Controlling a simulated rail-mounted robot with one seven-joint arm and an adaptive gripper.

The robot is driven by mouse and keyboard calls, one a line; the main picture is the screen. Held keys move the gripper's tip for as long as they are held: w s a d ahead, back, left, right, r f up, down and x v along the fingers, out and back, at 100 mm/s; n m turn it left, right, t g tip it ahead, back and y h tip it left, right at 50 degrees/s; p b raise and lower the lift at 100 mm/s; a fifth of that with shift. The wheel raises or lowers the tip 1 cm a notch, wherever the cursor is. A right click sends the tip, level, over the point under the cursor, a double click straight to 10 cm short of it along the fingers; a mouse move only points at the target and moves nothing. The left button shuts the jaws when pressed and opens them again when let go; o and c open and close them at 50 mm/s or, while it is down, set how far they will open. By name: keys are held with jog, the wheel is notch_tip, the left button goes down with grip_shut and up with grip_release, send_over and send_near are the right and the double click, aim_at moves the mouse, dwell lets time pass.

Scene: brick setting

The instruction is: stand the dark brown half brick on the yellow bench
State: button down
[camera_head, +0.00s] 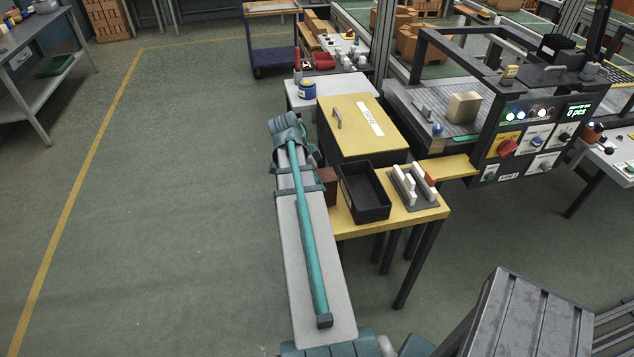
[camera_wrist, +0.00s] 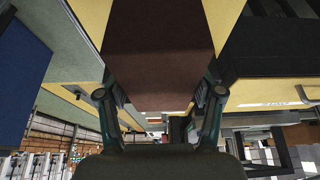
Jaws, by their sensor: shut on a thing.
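The dark brown half brick (camera_head: 327,184) shows at the left end of the yellow bench (camera_head: 400,216), partly hidden by my arm in the head view. In the wrist view the brick (camera_wrist: 158,50) fills the upper middle, between the two fingers of my gripper (camera_wrist: 161,95). My gripper is shut on it. In the head view my gripper is hidden behind my arm. The brick looks upright beside the black tray. I cannot tell whether it touches the bench top or is a little above it.
On the bench a black tray (camera_head: 363,211) stands just right of the brick. A grey rack with white bars (camera_head: 408,187) is further right, with an orange-red piece (camera_head: 431,180). A yellow box (camera_head: 355,144) stands behind. Open floor lies left.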

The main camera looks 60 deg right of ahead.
jog(key=shift+f+p, duration=0.3)
jog(key=shift+f, duration=0.65)
jog(key=shift+f, duration=0.1)
jog(key=shift+c, duration=0.9)
grip_release()
